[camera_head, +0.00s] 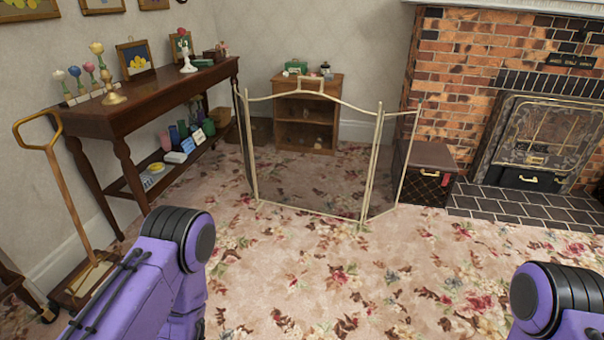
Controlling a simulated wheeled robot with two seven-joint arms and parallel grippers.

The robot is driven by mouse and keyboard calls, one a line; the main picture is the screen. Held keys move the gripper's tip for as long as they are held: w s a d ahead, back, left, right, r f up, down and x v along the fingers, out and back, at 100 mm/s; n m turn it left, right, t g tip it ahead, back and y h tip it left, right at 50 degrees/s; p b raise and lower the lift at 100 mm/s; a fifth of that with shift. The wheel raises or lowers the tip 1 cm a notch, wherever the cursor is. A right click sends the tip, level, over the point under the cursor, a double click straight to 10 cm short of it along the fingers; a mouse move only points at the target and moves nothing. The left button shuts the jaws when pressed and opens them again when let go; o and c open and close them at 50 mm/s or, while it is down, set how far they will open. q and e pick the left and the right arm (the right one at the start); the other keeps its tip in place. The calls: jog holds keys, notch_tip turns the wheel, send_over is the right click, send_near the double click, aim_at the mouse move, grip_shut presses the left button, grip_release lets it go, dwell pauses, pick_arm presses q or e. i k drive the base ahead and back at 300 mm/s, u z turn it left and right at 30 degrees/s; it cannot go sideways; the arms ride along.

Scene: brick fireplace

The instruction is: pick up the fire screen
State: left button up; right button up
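The fire screen (311,208) stands upright on the floral carpet in the middle of the head view. It has a thin cream metal frame, dark see-through mesh and a small handle on its arched top edge. Its two side panels are angled to the wide middle panel. Purple links of my two arms show at the bottom left and bottom right, well apart from the screen. Neither of my grippers is in the picture.
A long dark side table (150,92) with ornaments lines the left wall, with a handled stand (56,170) beside it. A small wooden cabinet (322,133) and dark box (431,170) stand behind the screen. The brick fireplace (458,65) is at right. Carpet in front is clear.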

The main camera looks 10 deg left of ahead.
aim_at(311, 151)
jog(key=u, duration=0.55)
jog(key=i, duration=0.8)
jog(key=u, duration=0.6)
jog(key=i, duration=1)
jog(key=z, duration=0.75)
jog(key=i, duration=0.75)
jog(key=z, duration=0.85)
